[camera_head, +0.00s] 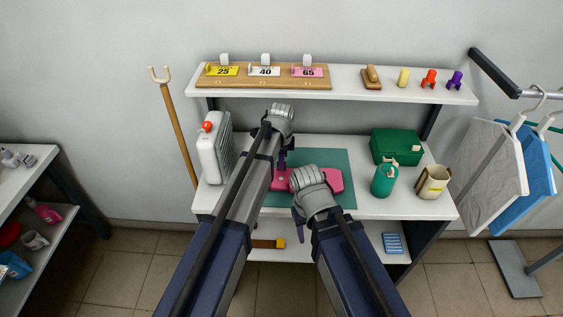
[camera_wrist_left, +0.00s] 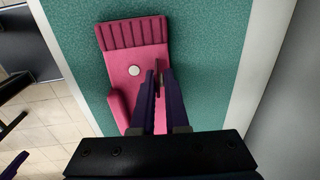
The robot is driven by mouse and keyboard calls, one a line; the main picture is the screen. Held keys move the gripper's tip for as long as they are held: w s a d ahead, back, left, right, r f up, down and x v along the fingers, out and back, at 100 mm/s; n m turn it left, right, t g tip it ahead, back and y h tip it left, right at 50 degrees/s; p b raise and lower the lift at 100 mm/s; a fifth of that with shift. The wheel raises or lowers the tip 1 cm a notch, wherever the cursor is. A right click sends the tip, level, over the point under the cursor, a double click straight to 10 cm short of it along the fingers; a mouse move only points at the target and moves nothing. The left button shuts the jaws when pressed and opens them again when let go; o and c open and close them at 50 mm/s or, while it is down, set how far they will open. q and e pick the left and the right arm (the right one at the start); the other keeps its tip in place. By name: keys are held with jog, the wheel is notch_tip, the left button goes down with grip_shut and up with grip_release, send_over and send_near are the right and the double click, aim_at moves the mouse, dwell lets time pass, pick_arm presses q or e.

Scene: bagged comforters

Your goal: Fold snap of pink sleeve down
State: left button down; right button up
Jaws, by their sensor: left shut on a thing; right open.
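The pink sleeve (camera_head: 335,180) lies on the green mat (camera_head: 341,161) on the bench, partly hidden behind both arms in the head view. In the left wrist view the sleeve (camera_wrist_left: 151,55) shows a ribbed cuff at its top and a round pale snap (camera_wrist_left: 134,71) below the cuff. My left gripper (camera_wrist_left: 158,70) has its fingertips together just right of the snap, shut on the pink sleeve; the pinched fabric is hard to see. My right gripper (camera_head: 299,230) is open in front of the sleeve, near the bench's front edge, with its fingers partly hidden.
A white container with a red cap (camera_head: 214,147) stands left of the mat. A green case (camera_head: 397,145), a green canister (camera_head: 384,180) and a cream pot (camera_head: 432,182) stand on the right. The upper shelf (camera_head: 345,84) holds number tags and small coloured pieces.

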pick_arm(q)
jog(key=shift+s+f+t+b, duration=0.3)
jog(key=shift+s+t+b, duration=0.3)
jog(key=shift+s+t, duration=0.25)
jog(key=shift+s+f+t+b, duration=0.15)
jog(key=shift+s+t+b, duration=0.05)
jog(key=shift+t+b, duration=0.5)
jog(key=shift+s+f+t+b, duration=0.1)
jog(key=shift+s+t+b, duration=0.05)
jog(key=shift+t+b, duration=0.5)
jog(key=shift+s+f+t+b, duration=0.1)
jog(key=shift+s+t+b, duration=0.05)
jog(key=shift+t+b, duration=0.45)
jog(key=shift+r+t+b, duration=0.1)
jog(key=shift+t+b, duration=0.3)
jog(key=c, duration=0.9)
grip_release()
jog(key=shift+w, duration=0.1)
jog(key=shift+r, duration=0.15)
